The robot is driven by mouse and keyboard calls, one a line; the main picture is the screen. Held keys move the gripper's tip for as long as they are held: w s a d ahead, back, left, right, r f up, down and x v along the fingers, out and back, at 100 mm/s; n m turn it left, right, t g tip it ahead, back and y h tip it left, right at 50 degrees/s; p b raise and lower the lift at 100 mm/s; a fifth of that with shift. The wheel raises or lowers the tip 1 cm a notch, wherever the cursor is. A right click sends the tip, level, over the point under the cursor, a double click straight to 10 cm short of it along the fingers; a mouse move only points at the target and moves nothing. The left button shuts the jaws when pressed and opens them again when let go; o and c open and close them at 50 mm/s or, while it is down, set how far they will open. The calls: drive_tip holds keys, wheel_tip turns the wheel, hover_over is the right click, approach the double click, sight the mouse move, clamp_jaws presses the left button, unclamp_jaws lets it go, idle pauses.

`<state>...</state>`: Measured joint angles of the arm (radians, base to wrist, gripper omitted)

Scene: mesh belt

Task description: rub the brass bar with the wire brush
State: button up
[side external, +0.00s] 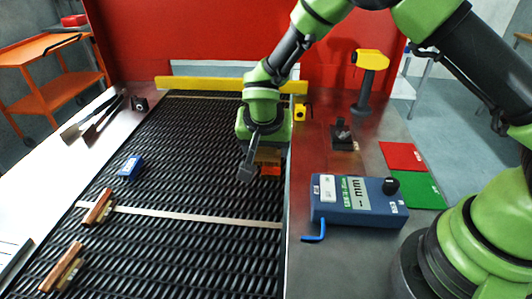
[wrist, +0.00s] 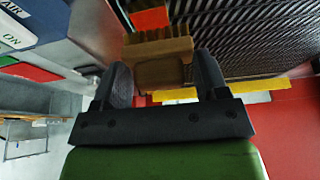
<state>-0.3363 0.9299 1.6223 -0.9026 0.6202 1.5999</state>
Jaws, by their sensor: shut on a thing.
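My gripper (side external: 250,165) is shut on a wooden block with a row of tan bristles, the wire brush (wrist: 160,50). In the wrist view the block sits between both fingers (wrist: 163,80), bristles pointing to the top of the picture. In the side view the brush (side external: 267,153) is partly hidden behind the gripper, low over the belt's right edge. An orange-red piece (side external: 270,169) shows right by the brush, and also in the wrist view (wrist: 150,18). I cannot tell whether brush and piece touch. I cannot surely pick out the brass bar.
Two brown, gold-edged pieces (side external: 98,207) (side external: 62,268) and a blue block (side external: 131,167) lie on the black mesh belt (side external: 180,250). A blue control box (side external: 358,200) with a blue hook stands right of the belt. A yellow bar (side external: 205,83) crosses the back. The belt's middle is clear.

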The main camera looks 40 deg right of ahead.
drive_tip(key=shift+r, duration=2.05)
drive_tip(key=shift+d, duration=0.15)
